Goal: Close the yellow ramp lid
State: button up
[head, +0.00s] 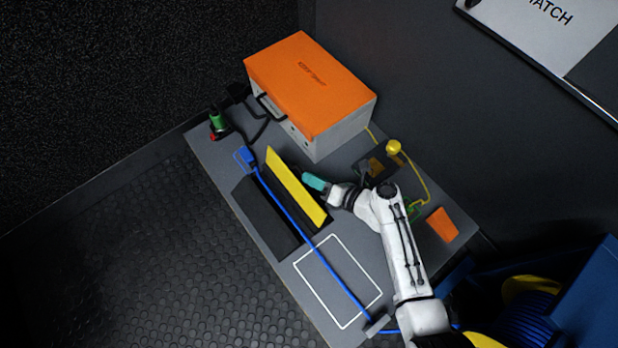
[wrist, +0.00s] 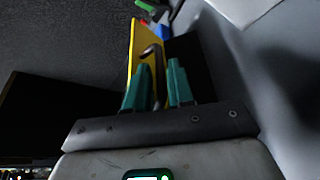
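The yellow ramp lid (head: 295,188) stands raised on edge along the black cable ramp (head: 264,214) on the grey bench top. A blue cable (head: 290,207) runs along the ramp in front of the lid. My gripper (head: 308,180) is on the right side of the lid, close to its face; I cannot tell whether it touches. In the wrist view, the two teal fingers of my gripper (wrist: 160,72) stand apart with a gap between them. The yellow lid (wrist: 147,45) rises behind the left finger. A dark hooked piece (wrist: 153,52) shows beyond the gap.
An orange-topped grey case (head: 312,82) stands behind the lid. A green connector (head: 218,121) is at the far left end. A yellow ball-topped piece (head: 393,147) and an orange block (head: 442,225) are right of my arm. A white outlined rectangle (head: 337,281) on the bench is clear except for the cable.

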jog(key=shift+b+x, duration=0.3)
jog(key=shift+x, duration=0.75)
grip_shut()
jog(key=shift+r, duration=0.1)
